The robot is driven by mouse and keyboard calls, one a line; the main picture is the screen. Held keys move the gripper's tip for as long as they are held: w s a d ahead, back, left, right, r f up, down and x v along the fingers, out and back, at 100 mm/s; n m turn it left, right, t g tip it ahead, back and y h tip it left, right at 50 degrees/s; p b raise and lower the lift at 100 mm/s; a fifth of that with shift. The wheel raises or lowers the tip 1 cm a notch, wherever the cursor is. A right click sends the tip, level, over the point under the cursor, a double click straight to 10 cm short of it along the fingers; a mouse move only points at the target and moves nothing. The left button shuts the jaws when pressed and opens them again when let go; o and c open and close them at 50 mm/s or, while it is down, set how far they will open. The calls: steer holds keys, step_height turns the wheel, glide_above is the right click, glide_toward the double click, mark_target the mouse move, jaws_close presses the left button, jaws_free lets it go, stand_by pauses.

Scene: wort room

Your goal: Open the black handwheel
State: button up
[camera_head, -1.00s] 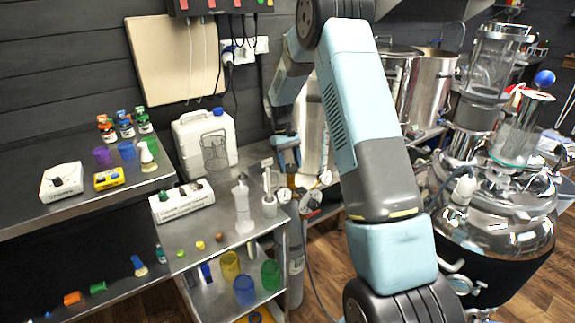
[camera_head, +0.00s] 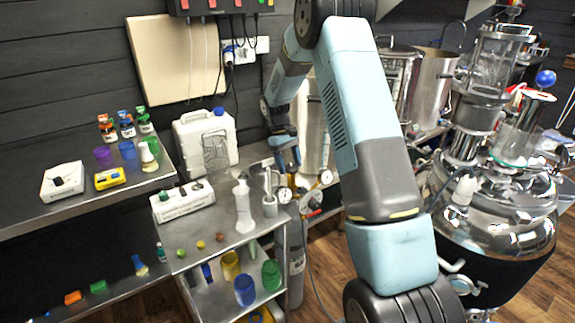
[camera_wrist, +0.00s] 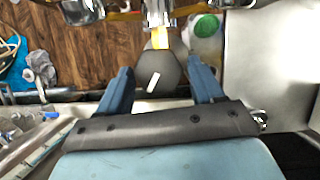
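The black handwheel (camera_wrist: 168,73) shows in the wrist view as a dark, faceted knob with a white mark on its face. A yellow stem (camera_wrist: 160,38) joins it to metal fittings beyond. My gripper (camera_wrist: 160,66) is open, with one blue finger to the left of the handwheel and one to the right. Gaps show between the handwheel and both fingers; no contact is visible. In the head view my gripper (camera_head: 288,158) hangs above the gauges, beside the steel shelf. I cannot make out the handwheel there.
Two pressure gauges (camera_head: 326,177) sit just below my gripper, over a grey gas cylinder (camera_head: 296,250). The steel shelf (camera_head: 225,235) with a white bottle and cups stands to the left. Shiny brewing vessels (camera_head: 500,205) stand to the right. Wooden floor lies between.

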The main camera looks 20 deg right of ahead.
steer(key=shift+o, duration=1.1)
steer(key=v, duration=1.3)
steer(key=shift+w+r, duration=0.25)
